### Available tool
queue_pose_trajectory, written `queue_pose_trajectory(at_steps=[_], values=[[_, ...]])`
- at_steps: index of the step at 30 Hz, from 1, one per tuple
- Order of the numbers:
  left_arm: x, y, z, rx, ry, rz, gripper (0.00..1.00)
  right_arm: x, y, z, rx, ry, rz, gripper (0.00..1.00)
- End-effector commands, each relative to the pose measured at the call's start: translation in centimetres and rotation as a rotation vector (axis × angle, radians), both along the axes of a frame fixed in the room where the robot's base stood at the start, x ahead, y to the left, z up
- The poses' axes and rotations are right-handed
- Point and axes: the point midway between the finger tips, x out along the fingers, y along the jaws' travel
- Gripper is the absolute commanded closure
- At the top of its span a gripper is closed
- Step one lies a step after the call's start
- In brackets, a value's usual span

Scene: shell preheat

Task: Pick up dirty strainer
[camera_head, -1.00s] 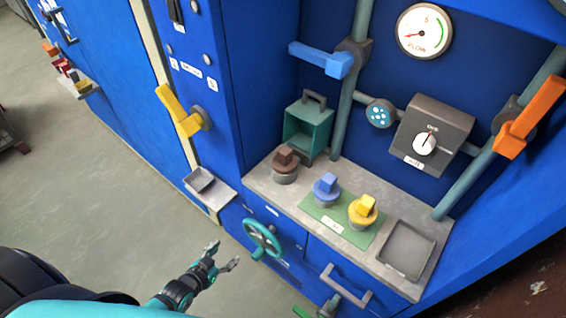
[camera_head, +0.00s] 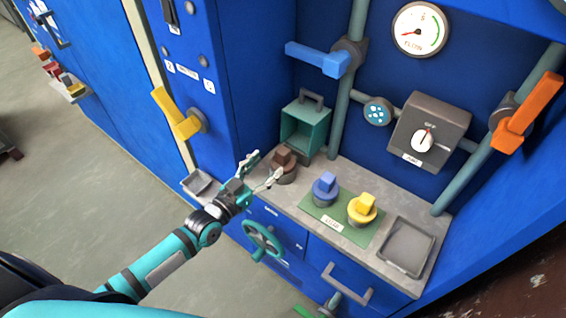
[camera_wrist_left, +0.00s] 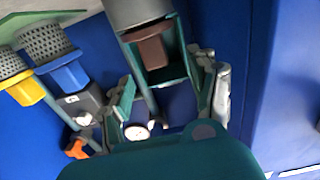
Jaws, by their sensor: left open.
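A strainer with a brown top (camera_head: 284,166) stands upright on the left of the grey counter, off the green mat; it looks like the dirty one. It also shows at the top of the left wrist view (camera_wrist_left: 148,50), with its grey body cut by the frame edge. My left gripper (camera_head: 263,168) is open and empty, just left of the brown strainer. Its two fingers spread toward it, one finger partly over the strainer's lower left. Whether they touch is not clear. My right gripper is not in view.
A blue-topped strainer (camera_head: 325,189) and a yellow-topped one (camera_head: 362,209) stand on a green mat (camera_head: 338,232). A teal open box (camera_head: 304,128) stands behind the brown strainer. A grey tray (camera_head: 407,246) sits at the right. A teal handwheel (camera_head: 262,239) juts out below the counter.

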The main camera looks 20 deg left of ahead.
Motion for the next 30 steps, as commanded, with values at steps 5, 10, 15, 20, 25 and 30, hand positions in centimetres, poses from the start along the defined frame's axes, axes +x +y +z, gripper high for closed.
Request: queue_pose_trajectory(at_steps=[5,10,15,20,25,30], values=[[1.8,-0.7,0.0,0.0,-0.001,0.001,0.4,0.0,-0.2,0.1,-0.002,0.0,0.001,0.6],[3.0,-1.2,0.2,-0.002,-0.002,0.001,0.4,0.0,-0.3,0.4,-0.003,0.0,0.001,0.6],[5.3,-2.5,0.3,-0.001,-0.001,0.001,0.4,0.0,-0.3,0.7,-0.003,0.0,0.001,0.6],[6.6,-3.0,0.2,0.0,0.0,0.001,0.4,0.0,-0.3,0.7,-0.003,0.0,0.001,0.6],[6.7,-3.0,0.1,0.0,0.001,0.001,0.4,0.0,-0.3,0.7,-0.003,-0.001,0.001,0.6],[6.7,-3.0,0.1,0.0,0.001,0.001,0.53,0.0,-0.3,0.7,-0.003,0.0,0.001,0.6]])
